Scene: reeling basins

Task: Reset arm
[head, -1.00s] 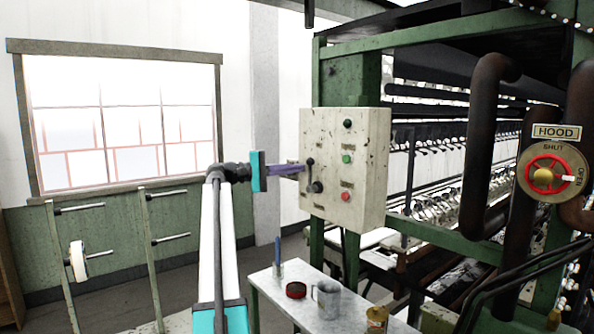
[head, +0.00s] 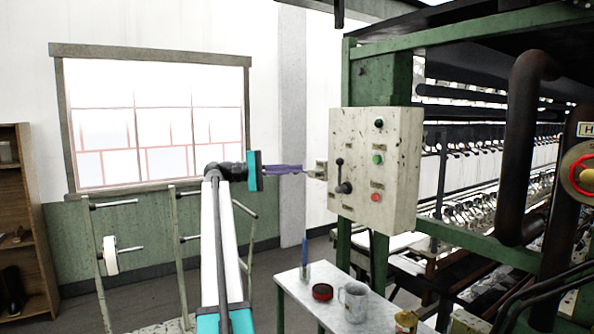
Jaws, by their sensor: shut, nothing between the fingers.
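My arm reaches up from the bottom of the head view. My gripper (head: 318,171) is at its end, pointing right, with its fingers together and nothing seen between them. It is just left of a cream control box (head: 405,160) on a green machine post. The box carries a dark lever (head: 341,180), a green button (head: 377,159) and a red button (head: 376,197). The fingertips appear close to the box's left edge; I cannot tell the gap in depth.
A rack (head: 105,285) and a wooden shelf (head: 40,220) stand left. Dark pipes (head: 522,150) and a red valve wheel (head: 583,175) are right.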

